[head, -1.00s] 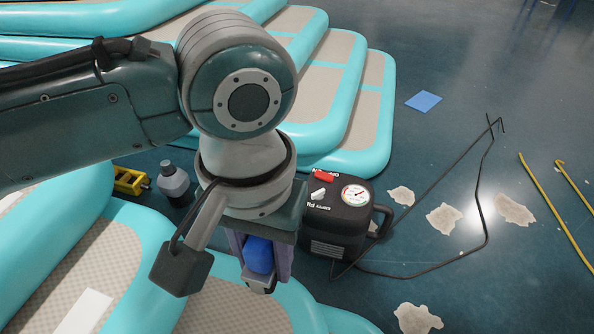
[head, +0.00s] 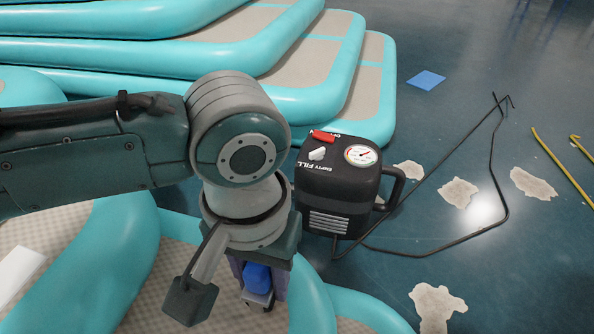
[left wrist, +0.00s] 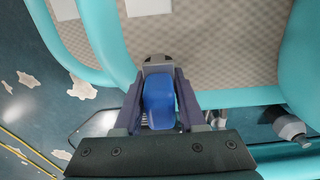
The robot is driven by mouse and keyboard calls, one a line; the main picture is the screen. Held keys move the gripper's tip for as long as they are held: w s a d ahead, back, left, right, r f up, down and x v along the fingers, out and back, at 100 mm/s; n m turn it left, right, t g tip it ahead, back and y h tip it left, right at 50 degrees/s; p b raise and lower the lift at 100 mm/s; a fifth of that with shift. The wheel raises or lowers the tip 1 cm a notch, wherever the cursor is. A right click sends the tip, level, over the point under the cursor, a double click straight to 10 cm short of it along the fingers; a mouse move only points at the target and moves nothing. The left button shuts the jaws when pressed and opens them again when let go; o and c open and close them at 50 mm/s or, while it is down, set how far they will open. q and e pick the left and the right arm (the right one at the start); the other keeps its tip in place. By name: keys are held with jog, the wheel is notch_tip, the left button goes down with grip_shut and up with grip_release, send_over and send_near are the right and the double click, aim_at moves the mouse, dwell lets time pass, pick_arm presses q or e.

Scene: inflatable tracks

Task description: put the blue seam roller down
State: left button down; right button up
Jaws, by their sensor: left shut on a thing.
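The blue seam roller (left wrist: 159,101) is between the fingers of my left gripper (left wrist: 158,98) in the left wrist view, with its grey end pointing out past the fingertips. In the head view the blue handle (head: 257,277) shows below my left wrist, inside the fingers of my left gripper (head: 260,287), which is shut on it. My right gripper is not in view.
A black pump (head: 338,188) with a gauge and red switch stands just right of my left gripper, its black hose on the dark floor. Stacked inflatable tracks (head: 345,75) lie behind.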

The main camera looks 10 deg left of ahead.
pick_arm(q)
jog(key=shift+c, duration=2.4)
grip_release()
jog(key=shift+r, duration=0.1)
notch_tip(320, 180, up, 12)
jog(key=p, duration=1)
jog(key=shift+r, duration=0.1)
jog(key=s+d+r+m+t+h, duration=0.1)
jog(key=s+d+r+m+h, duration=0.15)
jog(key=s+d, duration=0.3)
jog(key=s+a+r+t+y, duration=0.1)
jog(key=s+a, duration=0.2)
jog(key=a, duration=0.4)
jog(key=s+a+r+t+y, duration=0.1)
jog(key=s+a, duration=0.2)
jog(key=a, duration=0.5)
jog(key=shift+s+r+n+t, duration=0.15)
jog(key=shift+s+n+t, duration=0.15)
jog(key=shift+n, duration=0.15)
